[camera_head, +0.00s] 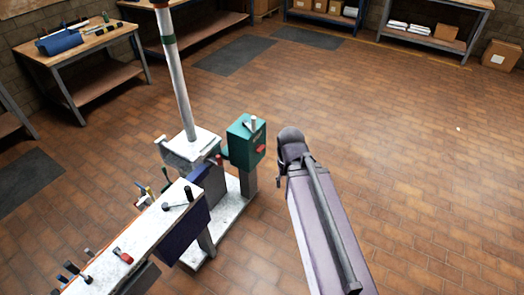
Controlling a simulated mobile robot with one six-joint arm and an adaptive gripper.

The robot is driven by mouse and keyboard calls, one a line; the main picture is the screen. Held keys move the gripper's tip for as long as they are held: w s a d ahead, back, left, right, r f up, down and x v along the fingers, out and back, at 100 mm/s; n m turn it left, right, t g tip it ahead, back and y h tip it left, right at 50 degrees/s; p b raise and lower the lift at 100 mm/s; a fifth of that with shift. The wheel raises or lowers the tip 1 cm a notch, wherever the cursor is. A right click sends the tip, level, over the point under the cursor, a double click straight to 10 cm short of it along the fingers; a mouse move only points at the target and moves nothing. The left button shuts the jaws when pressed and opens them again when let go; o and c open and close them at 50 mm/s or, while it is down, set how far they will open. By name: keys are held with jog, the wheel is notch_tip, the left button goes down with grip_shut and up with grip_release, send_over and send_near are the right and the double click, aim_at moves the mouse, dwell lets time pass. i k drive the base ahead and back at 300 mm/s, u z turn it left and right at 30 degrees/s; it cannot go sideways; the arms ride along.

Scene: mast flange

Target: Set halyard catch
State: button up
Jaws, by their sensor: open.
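A white mast (180,90) with a green and red band rises from a pale stand (192,146) left of centre. Beside it, a teal box (246,142) on a grey post carries a red part on its face and a pale peg on top. I cannot tell which fitting is the halyard catch. My arm reaches up from the bottom edge, right of the teal box and apart from it in the picture. My gripper does not show; the arm's far end hides what lies beyond it.
A white bench (150,235) with black and red levers stands at lower left. A wooden workbench (85,40) with tools is at upper left. Shelves with boxes (445,33) line the back. Dark mats (235,55) lie on the floor. The tiled floor at right is clear.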

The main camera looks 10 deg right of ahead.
aim_at(259, 149)
jog(key=z, duration=0.7)
jog(key=k, duration=0.75)
jog(key=u, duration=0.6)
jog(key=i, duration=1)
jog(key=z, duration=0.05)
